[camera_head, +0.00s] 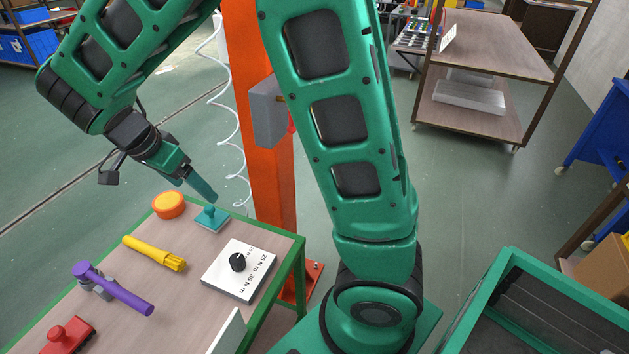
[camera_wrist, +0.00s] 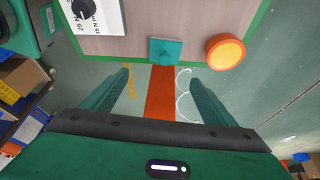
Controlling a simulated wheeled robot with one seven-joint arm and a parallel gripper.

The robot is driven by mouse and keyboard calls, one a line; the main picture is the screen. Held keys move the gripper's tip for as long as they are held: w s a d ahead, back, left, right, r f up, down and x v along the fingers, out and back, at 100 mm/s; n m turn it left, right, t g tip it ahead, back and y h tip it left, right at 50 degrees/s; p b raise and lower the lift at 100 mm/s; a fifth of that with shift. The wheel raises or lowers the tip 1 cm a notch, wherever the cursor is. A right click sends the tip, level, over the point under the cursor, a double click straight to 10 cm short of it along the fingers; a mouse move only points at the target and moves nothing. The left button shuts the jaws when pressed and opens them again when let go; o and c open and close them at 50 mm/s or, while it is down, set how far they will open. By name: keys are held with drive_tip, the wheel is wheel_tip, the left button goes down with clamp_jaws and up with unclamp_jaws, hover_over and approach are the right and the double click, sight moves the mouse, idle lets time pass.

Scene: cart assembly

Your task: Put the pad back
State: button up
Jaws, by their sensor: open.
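I cannot tell which of the two is the pad. My gripper (camera_head: 203,188) is open and empty, in the air near the teal block.
A white dial board (camera_head: 238,270), yellow brush-like tool (camera_head: 155,253), purple hammer-like tool (camera_head: 112,286) and red block (camera_head: 67,337) occupy the table. An orange post (camera_head: 258,130) stands just beyond it. A green-rimmed bin (camera_head: 540,270) is at right; a brown shelf cart (camera_head: 478,75) stands behind.

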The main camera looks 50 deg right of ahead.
drive_tip(key=s+d+r+n, duration=0.25)
drive_tip(key=s+d, duration=0.25)
drive_tip(key=d, duration=0.5)
drive_tip(key=s+d+n+y, duration=0.1)
drive_tip(key=s+d+n, duration=0.1)
drive_tip(key=s, duration=0.5)
drive_tip(key=s+d+n+y, duration=0.1)
drive_tip(key=s+d+y, duration=0.1)
drive_tip(key=s+d, duration=0.3)
drive_tip(key=s+d+r+n+g+y, duration=0.1)
drive_tip(key=s+d, duration=0.3)
drive_tip(key=s, duration=0.6)
drive_tip(key=shift+d+n, duration=0.2)
drive_tip(key=shift+n, duration=0.65)
